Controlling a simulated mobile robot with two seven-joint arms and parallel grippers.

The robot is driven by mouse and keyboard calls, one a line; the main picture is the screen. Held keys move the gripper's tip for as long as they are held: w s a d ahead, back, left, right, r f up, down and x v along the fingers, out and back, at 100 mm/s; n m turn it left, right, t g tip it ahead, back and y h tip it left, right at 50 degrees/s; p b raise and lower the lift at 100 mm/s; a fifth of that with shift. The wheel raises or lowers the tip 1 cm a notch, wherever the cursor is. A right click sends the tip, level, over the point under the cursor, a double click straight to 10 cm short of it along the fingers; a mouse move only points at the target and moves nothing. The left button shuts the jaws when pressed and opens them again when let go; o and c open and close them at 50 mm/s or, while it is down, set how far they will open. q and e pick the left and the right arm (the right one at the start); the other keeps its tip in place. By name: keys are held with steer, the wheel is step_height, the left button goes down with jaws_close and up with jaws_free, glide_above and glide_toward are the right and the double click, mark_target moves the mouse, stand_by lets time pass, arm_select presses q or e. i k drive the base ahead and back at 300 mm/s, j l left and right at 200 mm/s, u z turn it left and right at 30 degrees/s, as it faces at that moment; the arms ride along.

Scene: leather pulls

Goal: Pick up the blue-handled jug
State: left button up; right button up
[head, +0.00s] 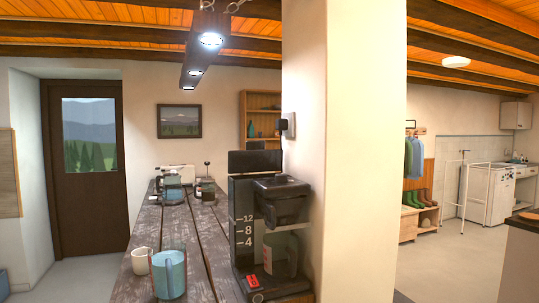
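A light-blue jug (171,277) stands upright near the front of the dark plank counter (193,237). It looks partly see-through, and a blue handle seems to show on its side. A white mug (141,261) is close beside it on the left. Neither of my grippers is in view.
A thick white pillar (345,150) rises right of the coffee maker. Open floor (443,262) lies to the right, and a dark door (88,205) is at the back left.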

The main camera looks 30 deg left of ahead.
mark_target(167, 257)
steer(key=u, duration=1.55)
steer(key=i+j+z, duration=0.15)
steer(key=i+j, duration=0.2)
steer(key=i+j+z, duration=0.15)
steer(key=i+j, duration=0.15)
steer(key=j, duration=0.2)
steer(key=i+j+z, duration=0.15)
steer(key=i+j, duration=0.15)
steer(key=j, duration=0.15)
